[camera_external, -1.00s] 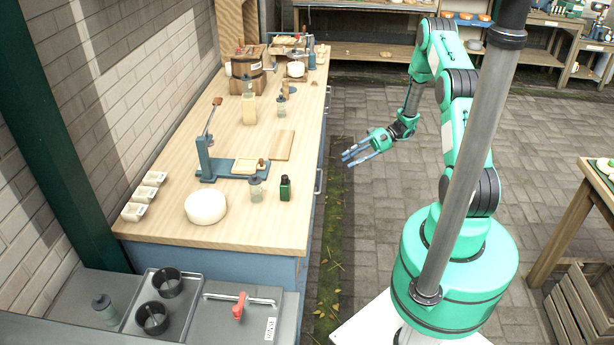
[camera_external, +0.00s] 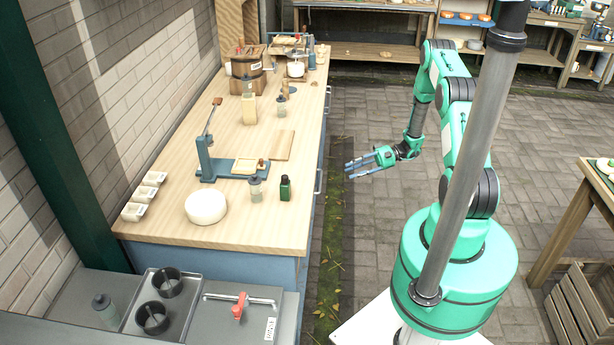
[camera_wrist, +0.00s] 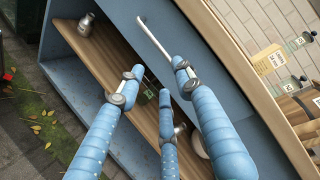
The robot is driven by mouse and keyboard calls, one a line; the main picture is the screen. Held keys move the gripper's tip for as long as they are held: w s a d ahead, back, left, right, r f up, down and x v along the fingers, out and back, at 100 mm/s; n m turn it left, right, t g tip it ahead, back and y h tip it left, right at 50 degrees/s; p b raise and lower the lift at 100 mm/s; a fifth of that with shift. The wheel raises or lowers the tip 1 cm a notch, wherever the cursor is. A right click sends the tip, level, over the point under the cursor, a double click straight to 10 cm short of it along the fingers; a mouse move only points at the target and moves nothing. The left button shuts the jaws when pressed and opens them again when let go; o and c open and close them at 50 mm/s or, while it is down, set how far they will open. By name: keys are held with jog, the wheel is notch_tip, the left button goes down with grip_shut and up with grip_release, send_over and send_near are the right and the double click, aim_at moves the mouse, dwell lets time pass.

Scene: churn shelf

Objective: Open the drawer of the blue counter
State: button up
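The blue counter (camera_external: 309,230) has a wooden top and runs along the wall in the external view. A pale bar handle (camera_external: 318,181) is on its right side; the same handle (camera_wrist: 154,38) shows close up in the wrist view, on a flat blue drawer front (camera_wrist: 205,55). I see no gap at the drawer front. My gripper (camera_external: 349,169) hangs right of the handle, apart from it. In the wrist view its blue fingers (camera_wrist: 158,78) are spread and empty, with the tips near the lower end of the handle in the picture; contact cannot be made out.
Below the drawer front is an open wooden shelf (camera_wrist: 110,58) with a metal jar (camera_wrist: 86,24) and partly hidden items. Paved floor (camera_external: 380,220) beside the counter is clear.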

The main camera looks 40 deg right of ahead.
jog(key=b+x, duration=0.1)
jog(key=x, duration=1.2)
jog(key=shift+a+b, duration=0.2)
jog(key=shift+b, duration=0.15)
grip_shut()
